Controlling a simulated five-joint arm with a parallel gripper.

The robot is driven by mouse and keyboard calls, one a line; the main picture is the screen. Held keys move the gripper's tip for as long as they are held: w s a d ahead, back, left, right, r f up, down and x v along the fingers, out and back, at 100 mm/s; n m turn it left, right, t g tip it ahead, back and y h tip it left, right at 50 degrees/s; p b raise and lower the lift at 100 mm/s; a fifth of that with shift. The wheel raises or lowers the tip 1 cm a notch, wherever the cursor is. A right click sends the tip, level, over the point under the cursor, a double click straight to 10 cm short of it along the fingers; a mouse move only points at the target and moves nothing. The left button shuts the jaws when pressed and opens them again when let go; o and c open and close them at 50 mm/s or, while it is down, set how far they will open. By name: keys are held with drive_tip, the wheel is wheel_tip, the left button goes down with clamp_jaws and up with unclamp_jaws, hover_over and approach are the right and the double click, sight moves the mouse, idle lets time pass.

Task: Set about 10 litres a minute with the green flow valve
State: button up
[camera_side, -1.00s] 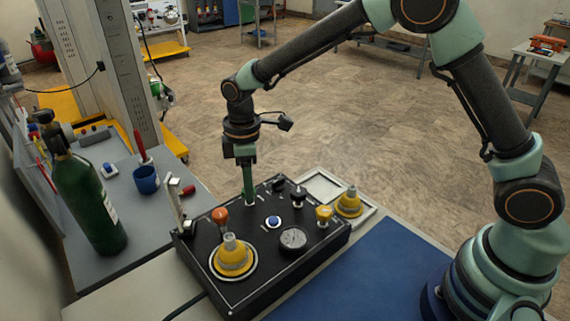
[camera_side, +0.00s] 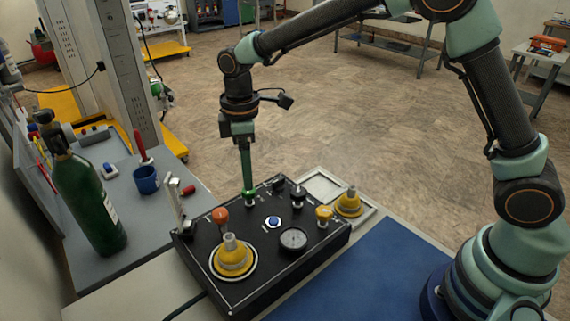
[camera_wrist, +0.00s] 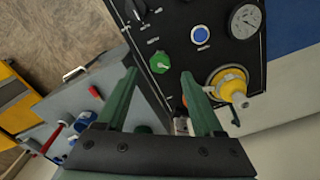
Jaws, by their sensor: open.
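The green flow valve (camera_side: 250,195) is a small round knob at the back edge of the black panel (camera_side: 205,272). In the wrist view the green flow valve (camera_wrist: 160,62) shows uncovered, with a light mark on it. My gripper (camera_side: 247,186) points down just above the knob in the side view. In the wrist view my gripper (camera_wrist: 158,74) is open, its two green fingers apart with the knob between and beyond their tips. A narrow upright flow gauge (camera_side: 178,208) stands at the panel's left edge; its reading is too small to tell.
The panel also carries an orange knob (camera_side: 220,215), a blue button (camera_side: 273,222), a dial (camera_side: 293,239), a yellow knob (camera_side: 324,213) and a yellow fitting (camera_side: 233,258). A green cylinder (camera_side: 90,205) and a blue cup (camera_side: 146,180) stand left. The blue mat (camera_side: 370,275) is clear.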

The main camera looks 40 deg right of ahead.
wheel_tip(320, 180, up, 8)
drive_tip(key=shift+f, duration=0.2)
drive_tip(key=s+d+r+m+t, duration=0.3)
drive_tip(key=s+d+r+m, duration=0.35)
drive_tip(key=d, duration=0.25)
drive_tip(key=s+d+f+m+t, duration=0.2)
drive_tip(key=s+d+m, duration=0.3)
drive_tip(key=s+d, duration=0.2)
drive_tip(key=s, duration=0.2)
drive_tip(key=shift+s+f+t, duration=0.3)
drive_tip(key=shift+s, duration=0.05)
drive_tip(key=shift+m, duration=0.25)
idle(0.6)
